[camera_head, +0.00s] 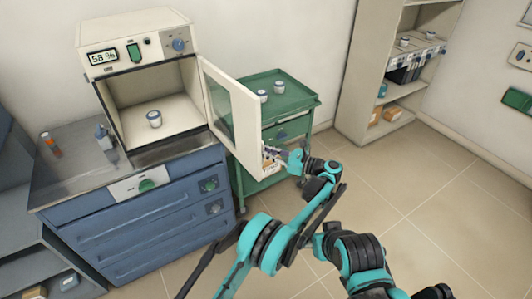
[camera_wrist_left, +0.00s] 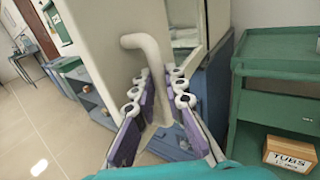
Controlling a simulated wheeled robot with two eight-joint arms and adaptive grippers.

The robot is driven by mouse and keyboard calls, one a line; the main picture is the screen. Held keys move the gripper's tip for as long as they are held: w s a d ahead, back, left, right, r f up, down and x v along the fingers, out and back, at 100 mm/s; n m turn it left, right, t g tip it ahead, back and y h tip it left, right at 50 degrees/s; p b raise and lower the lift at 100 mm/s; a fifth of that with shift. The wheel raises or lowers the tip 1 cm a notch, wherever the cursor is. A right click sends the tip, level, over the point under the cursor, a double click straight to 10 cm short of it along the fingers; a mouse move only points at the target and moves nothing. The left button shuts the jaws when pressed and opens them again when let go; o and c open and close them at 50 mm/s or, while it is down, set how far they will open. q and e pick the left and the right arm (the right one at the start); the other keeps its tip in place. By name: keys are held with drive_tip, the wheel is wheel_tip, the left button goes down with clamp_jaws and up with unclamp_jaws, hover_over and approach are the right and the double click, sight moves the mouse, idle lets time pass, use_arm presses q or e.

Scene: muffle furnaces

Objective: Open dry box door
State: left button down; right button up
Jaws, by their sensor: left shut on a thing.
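The dry box (camera_head: 104,82) is a cream cabinet with a display and a knob, standing on the blue cabinet in the head view. Its door (camera_head: 248,112), a cream frame with a window, stands swung wide open to the right. A small pale jar (camera_head: 154,119) sits inside. My left gripper (camera_head: 271,154) is at the door's lower free edge. In the left wrist view, the gripper's purple-padded fingers (camera_wrist_left: 162,82) are closed around the white door handle (camera_wrist_left: 143,42). The handle is mostly hidden in the head view. My right gripper is not in view.
A green cart (camera_head: 290,86) with small jars on top stands behind the door, close to it. The blue cabinet (camera_head: 140,235) is below the dry box. A cream shelf (camera_head: 362,75) stands at the back right. Floor at the right is clear.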

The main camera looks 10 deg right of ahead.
use_arm(q)
drive_tip(key=shift+w+a+r, duration=0.1)
drive_tip(key=shift+w, duration=0.2)
drive_tip(key=c, duration=1.9)
unclamp_jaws()
drive_tip(key=o, duration=0.3)
drive_tip(key=shift+a, duration=0.15)
drive_tip(key=shift+w+a, duration=0.1)
drive_tip(key=shift+d, duration=0.2)
wheel_tip(320, 180, up, 10)
drive_tip(key=shift+f, duration=0.1)
drive_tip(key=shift+s+d, duration=0.15)
drive_tip(key=shift+s, duration=0.05)
